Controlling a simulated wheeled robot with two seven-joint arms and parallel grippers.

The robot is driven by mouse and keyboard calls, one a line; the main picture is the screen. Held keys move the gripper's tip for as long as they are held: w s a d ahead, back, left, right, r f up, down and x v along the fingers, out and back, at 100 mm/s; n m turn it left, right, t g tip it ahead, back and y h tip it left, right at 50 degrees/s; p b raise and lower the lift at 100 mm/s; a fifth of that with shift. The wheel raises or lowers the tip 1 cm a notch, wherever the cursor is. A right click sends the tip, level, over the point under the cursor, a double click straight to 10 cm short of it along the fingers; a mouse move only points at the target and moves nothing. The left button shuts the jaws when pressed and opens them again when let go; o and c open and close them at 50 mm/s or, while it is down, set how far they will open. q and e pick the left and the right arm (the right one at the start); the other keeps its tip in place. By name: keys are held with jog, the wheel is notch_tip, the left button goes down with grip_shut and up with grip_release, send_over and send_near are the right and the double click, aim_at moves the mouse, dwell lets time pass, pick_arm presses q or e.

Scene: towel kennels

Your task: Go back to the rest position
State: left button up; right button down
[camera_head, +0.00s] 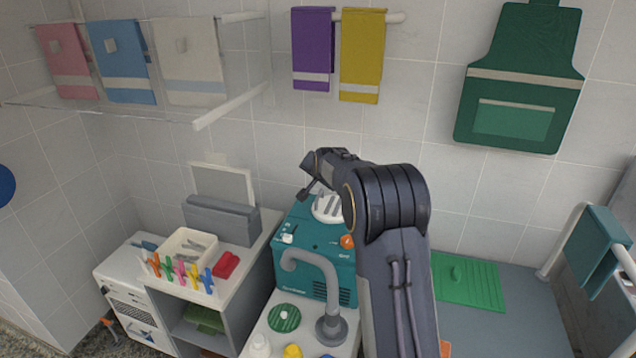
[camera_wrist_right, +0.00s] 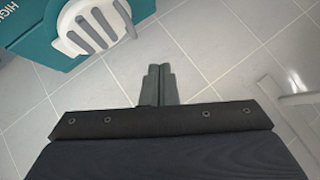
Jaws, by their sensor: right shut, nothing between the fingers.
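My right arm rises from the bottom middle of the head view, and its right gripper (camera_head: 312,176) reaches left above the teal machine (camera_head: 318,272). In the right wrist view the right gripper (camera_wrist_right: 160,72) has its fingers together with nothing between them. Behind them are white tiles (camera_wrist_right: 228,60), and the teal machine with its white slotted part (camera_wrist_right: 92,28) is at the upper left. The gripper appears to touch nothing. My left gripper is not in view.
Towels hang on a rail (camera_head: 232,110) at the upper left. Purple (camera_head: 313,50) and yellow (camera_head: 362,55) towels and a green apron (camera_head: 520,78) hang on the wall. A grey faucet (camera_head: 328,285) stands near my arm. A white cabinet (camera_head: 225,290) holds a bin (camera_head: 187,246) and colourful clips (camera_head: 180,272).

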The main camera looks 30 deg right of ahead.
jog(key=s+a+r+n+y, duration=0.1)
jog(key=s+a+n+y, duration=0.1)
jog(key=s+a, duration=0.45)
jog(key=s+a+r+n+g+y, duration=0.1)
jog(key=s+a+y, duration=0.15)
jog(key=s, duration=0.75)
jog(key=s+a+r+n+y, duration=0.2)
jog(key=s+a, duration=0.4)
jog(key=s, duration=0.2)
jog(key=s+a+f+n+g, duration=0.1)
jog(key=s+a+f+n, duration=0.2)
jog(key=s, duration=0.6)
jog(key=s+a+f+n+g+y, duration=0.1)
jog(key=s+a+f+n+g, duration=0.1)
jog(key=s+a, duration=0.6)
jog(key=s+f+n, duration=0.1)
jog(key=s, duration=0.1)
jog(key=shift+s+a+f, duration=0.25)
jog(key=shift+s, duration=0.05)
